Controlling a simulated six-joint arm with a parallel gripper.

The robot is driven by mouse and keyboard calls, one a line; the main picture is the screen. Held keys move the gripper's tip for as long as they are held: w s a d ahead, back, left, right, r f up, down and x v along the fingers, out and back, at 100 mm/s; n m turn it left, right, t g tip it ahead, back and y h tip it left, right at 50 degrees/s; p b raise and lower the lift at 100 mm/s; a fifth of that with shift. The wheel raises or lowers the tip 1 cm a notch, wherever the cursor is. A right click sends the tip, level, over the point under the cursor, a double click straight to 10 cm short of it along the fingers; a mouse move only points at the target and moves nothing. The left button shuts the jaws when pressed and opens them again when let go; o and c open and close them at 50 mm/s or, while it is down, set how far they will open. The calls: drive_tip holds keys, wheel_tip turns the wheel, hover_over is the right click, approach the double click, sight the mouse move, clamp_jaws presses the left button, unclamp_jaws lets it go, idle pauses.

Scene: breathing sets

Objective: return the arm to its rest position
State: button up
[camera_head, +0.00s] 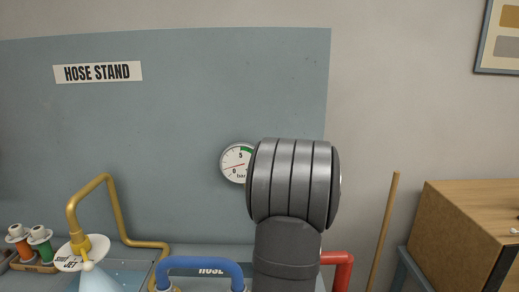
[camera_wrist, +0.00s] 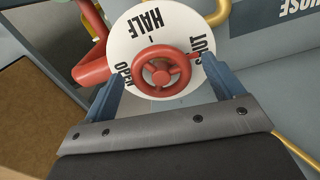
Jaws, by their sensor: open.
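My gripper (camera_wrist: 162,75) shows in the wrist view with its two blue-grey fingers spread apart and nothing held between them. A red handwheel (camera_wrist: 160,52) on a white round dial marked HALF, OPEN and SHUT (camera_wrist: 128,28) lies ahead, between the fingers in the picture. I cannot tell how far the fingers are from the dial, or whether they touch it. In the head view my grey arm stands upright at centre right; the gripper and the handwheel do not show there.
Red pipe (camera_head: 338,259), blue pipe (camera_head: 205,263) and brass pipe (camera_head: 72,207) rise along the stand. A pressure gauge (camera_head: 232,163) is on the blue-grey panel, partly behind my arm. A wooden stick (camera_head: 384,230) and a brown box (camera_head: 462,235) stand at right.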

drive_tip(key=n, duration=0.3)
drive_tip(key=shift+n, duration=0.4)
drive_tip(key=shift+d+n, duration=0.15)
drive_tip(key=shift+n, duration=1.75)
